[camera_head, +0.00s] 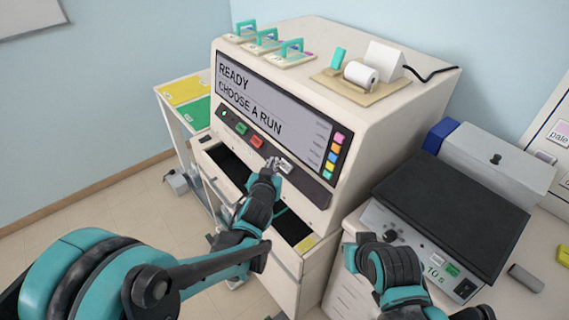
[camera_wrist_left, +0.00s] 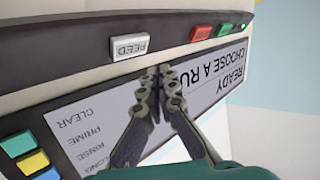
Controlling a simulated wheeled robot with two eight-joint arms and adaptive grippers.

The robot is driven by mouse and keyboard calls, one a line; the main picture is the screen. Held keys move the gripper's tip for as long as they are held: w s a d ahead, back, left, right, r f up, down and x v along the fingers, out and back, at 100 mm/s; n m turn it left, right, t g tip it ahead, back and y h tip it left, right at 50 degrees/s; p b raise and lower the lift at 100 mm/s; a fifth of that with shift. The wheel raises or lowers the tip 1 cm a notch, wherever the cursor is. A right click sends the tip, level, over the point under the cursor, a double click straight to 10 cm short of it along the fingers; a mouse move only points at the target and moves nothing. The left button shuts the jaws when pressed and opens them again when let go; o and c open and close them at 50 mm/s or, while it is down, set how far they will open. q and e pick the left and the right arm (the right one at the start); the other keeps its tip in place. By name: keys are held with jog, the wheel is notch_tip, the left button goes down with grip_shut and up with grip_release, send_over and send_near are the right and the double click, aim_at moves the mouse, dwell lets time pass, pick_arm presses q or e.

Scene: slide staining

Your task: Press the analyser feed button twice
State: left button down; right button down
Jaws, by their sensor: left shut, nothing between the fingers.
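The analyser (camera_head: 390,120) is a large cream machine whose screen (camera_head: 270,95) reads "READY" and "CHOOSE A RUN". Its pale feed button (camera_head: 286,165), marked "FEED", sits on the dark strip below the screen. It also shows upside down in the left wrist view (camera_wrist_left: 129,46). My left gripper (camera_head: 272,162) is shut and empty, its tips close beside the button. In the left wrist view the fingertips (camera_wrist_left: 160,69) lie just right of and below the button in the picture; contact cannot be told. My right gripper (camera_head: 368,250) is low at the right, its fingers not clearly seen.
A green button (camera_head: 241,128) and a red button (camera_head: 257,141) share the strip. An open dark slot (camera_head: 229,165) lies below. A paper roll (camera_head: 361,74) and teal-handled racks (camera_head: 291,53) stand on top. A black-topped device (camera_head: 450,210) stands at the right.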

pick_arm(q)
jog(key=shift+s+a+r+p, duration=0.45)
jog(key=shift+a+r, duration=0.2)
jog(key=shift+r, duration=0.15)
pick_arm(e)
jog(key=shift+r, duration=0.65)
dwell(0.7)
